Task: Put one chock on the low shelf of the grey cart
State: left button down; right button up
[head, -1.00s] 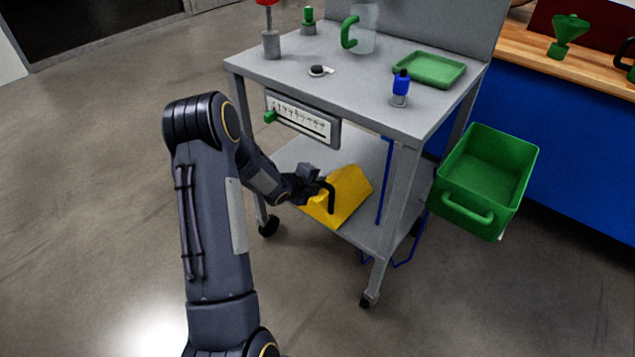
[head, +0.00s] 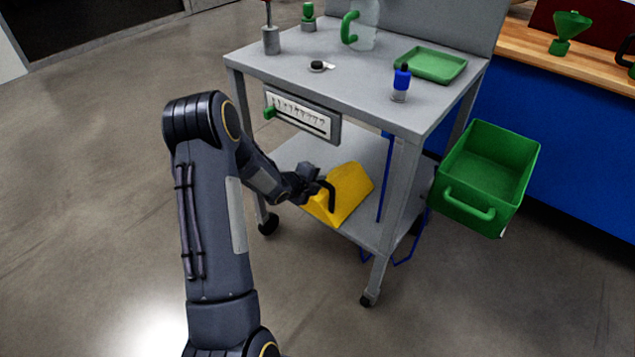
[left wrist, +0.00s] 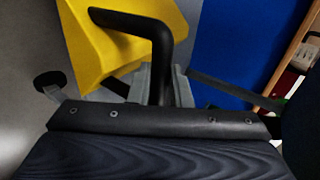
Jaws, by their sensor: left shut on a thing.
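A yellow chock (head: 345,195) with a black bent handle is at the low shelf (head: 290,155) of the grey cart (head: 380,105). It overlaps the shelf's front edge in the head view; I cannot tell whether it rests fully on the shelf. My left gripper (head: 322,186) reaches in from the left and is shut on the chock's handle. In the left wrist view the black handle (left wrist: 160,45) rises between the gripper's fingers (left wrist: 163,85), with the yellow chock (left wrist: 100,40) beyond it. My right gripper is not in view.
A green bin (head: 485,178) hangs at the cart's right. Open floor lies in front.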

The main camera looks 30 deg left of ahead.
pick_arm(q)
jog(key=shift+s+f+b, duration=0.15)
jog(key=shift+f+b, duration=0.15)
jog(key=shift+f, duration=0.2)
jog(key=c, duration=1.4)
grip_release()
jog(key=shift+f, duration=0.15)
jog(key=shift+c, duration=0.2)
jog(key=shift+o, duration=0.9)
jog(key=shift+o, duration=0.8)
jog(key=shift+r, duration=0.2)
jog(key=shift+s+a+r, duration=0.1)
jog(key=shift+s+r, duration=0.15)
jog(key=shift+r, duration=0.1)
jog(key=p+v, duration=0.2)
jog(key=v, duration=0.4)
